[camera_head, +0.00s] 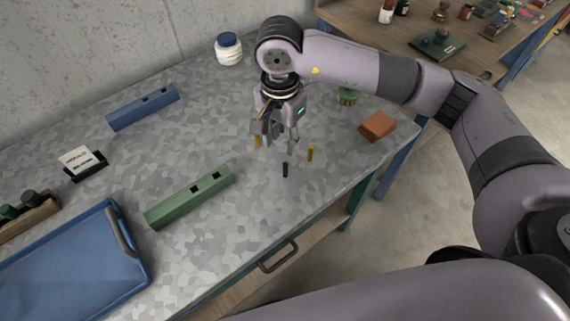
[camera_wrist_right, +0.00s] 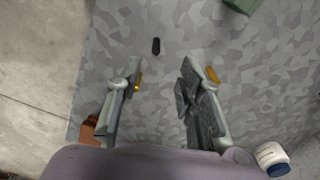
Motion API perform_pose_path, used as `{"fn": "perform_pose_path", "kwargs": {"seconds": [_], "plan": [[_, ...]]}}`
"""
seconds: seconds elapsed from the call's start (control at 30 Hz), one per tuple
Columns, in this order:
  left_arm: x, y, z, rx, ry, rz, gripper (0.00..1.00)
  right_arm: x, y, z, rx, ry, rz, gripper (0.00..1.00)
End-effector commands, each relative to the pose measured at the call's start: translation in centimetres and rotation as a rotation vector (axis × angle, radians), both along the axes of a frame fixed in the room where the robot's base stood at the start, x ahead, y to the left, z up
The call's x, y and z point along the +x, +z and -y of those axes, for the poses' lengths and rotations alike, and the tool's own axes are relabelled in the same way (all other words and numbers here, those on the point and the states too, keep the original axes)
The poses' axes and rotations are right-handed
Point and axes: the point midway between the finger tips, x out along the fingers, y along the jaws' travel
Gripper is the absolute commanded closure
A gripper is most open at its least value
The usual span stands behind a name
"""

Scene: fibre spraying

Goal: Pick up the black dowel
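The black dowel (camera_head: 285,170) stands on the grey mottled worktop, in front of my right gripper (camera_head: 280,138). In the right wrist view the black dowel (camera_wrist_right: 156,46) shows beyond the fingertips, apart from them. My right gripper (camera_wrist_right: 172,84) points down at the worktop with its fingers spread and nothing between them. One yellow dowel (camera_head: 310,153) stands to the right of the black one. Another yellow dowel (camera_head: 257,142) is partly hidden by a finger. My left gripper is not in view.
A green block with holes (camera_head: 190,197) and a blue one (camera_head: 143,107) lie left. A blue tray (camera_head: 130,285) is at lower left. A brown block (camera_head: 377,126) lies right; a white jar (camera_head: 229,50) stands behind. The worktop around the black dowel is clear.

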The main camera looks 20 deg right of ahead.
Motion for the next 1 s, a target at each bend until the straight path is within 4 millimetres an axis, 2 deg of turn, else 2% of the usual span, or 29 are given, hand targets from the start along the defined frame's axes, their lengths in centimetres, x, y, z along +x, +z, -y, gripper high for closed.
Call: {"fn": "perform_pose_path", "kwargs": {"seconds": [0.1, 0.3, 0.47, 0.57, 0.7, 0.8, 1.0], "plan": [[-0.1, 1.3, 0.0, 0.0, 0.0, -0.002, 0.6, -0.2, -2.4, 0.0, 0.0, -0.001, -0.007, 0.65], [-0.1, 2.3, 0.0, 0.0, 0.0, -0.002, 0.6, -0.1, -5.8, 0.0, 0.003, -0.001, -0.003, 0.65], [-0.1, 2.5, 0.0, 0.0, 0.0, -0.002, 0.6, 0.0, -6.8, 0.0, 0.004, 0.0, 0.0, 0.65], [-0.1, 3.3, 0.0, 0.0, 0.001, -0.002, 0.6, -0.1, -7.5, 0.3, 0.002, -0.001, -0.004, 0.65], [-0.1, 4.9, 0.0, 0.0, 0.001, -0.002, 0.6, -0.2, -9.4, 0.9, 0.001, -0.002, -0.007, 0.65], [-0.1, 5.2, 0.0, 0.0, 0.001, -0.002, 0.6, -0.2, -11.0, 0.8, 0.004, 0.0, -0.004, 0.65], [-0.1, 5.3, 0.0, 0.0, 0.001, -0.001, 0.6, -0.1, -12.0, 0.8, 0.004, 0.0, 0.0, 0.65]]}}
